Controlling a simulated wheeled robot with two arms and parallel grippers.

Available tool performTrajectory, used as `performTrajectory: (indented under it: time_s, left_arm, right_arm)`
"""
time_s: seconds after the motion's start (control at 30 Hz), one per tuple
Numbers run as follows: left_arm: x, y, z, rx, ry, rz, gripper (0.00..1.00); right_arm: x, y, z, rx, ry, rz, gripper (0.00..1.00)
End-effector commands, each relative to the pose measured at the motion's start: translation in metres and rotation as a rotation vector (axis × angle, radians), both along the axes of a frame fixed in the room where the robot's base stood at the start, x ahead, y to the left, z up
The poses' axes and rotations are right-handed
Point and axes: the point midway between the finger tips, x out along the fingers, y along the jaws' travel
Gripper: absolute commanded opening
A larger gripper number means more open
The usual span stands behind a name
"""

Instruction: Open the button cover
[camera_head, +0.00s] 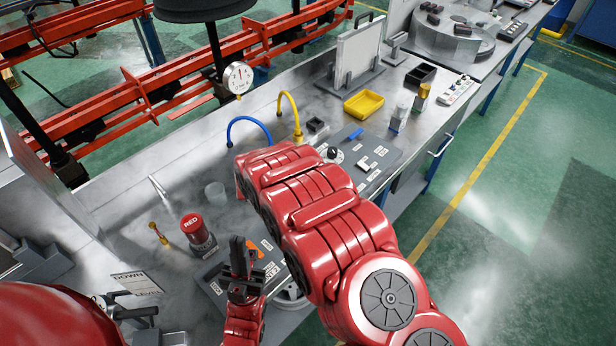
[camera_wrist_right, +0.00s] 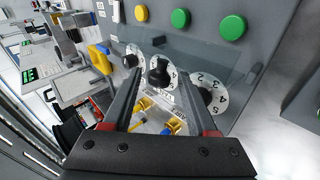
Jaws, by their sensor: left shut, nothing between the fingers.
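In the right wrist view, a grey upright panel (camera_wrist_right: 271,52) carries a yellow button (camera_wrist_right: 141,13) and two green buttons (camera_wrist_right: 180,18) (camera_wrist_right: 232,27). Below the buttons, a see-through tinted plate (camera_wrist_right: 222,62), apparently the cover, spans in front of numbered dials. A black knob (camera_wrist_right: 158,70) shows between the fingertips of my right gripper (camera_wrist_right: 158,82). This gripper is open, its fingers spread apart; I cannot tell whether they touch the plate. In the head view, my left gripper (camera_head: 238,250) is shut and empty above the bench. The right gripper does not show there.
A red cylinder marked RED (camera_head: 193,228) stands on the bench left of my left gripper. A yellow tray (camera_head: 363,104), a blue hose (camera_head: 248,122) and a yellow hose (camera_head: 289,100) are farther back. My red arm crosses the middle of the head view and hides part of the bench.

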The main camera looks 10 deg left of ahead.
Motion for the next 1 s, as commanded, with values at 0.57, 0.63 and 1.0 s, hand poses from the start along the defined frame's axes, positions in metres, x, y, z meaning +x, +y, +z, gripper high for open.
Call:
performTrajectory:
  time_s: [0.57, 0.63, 1.0]
  left_arm:
    - [0.000, 0.000, 0.064, 0.000, 0.000, 0.000, 0.00]
    - [0.000, 0.000, 0.076, 0.000, 0.000, 0.000, 0.00]
    - [0.000, 0.000, 0.103, 0.000, 0.000, 0.000, 0.00]
  right_arm:
    - [-0.025, 0.012, 0.035, -0.002, 0.003, 0.002, 0.58]
    - [-0.030, 0.015, 0.041, -0.002, 0.002, 0.002, 0.58]
    - [-0.047, 0.025, 0.053, 0.001, 0.001, 0.000, 0.58]
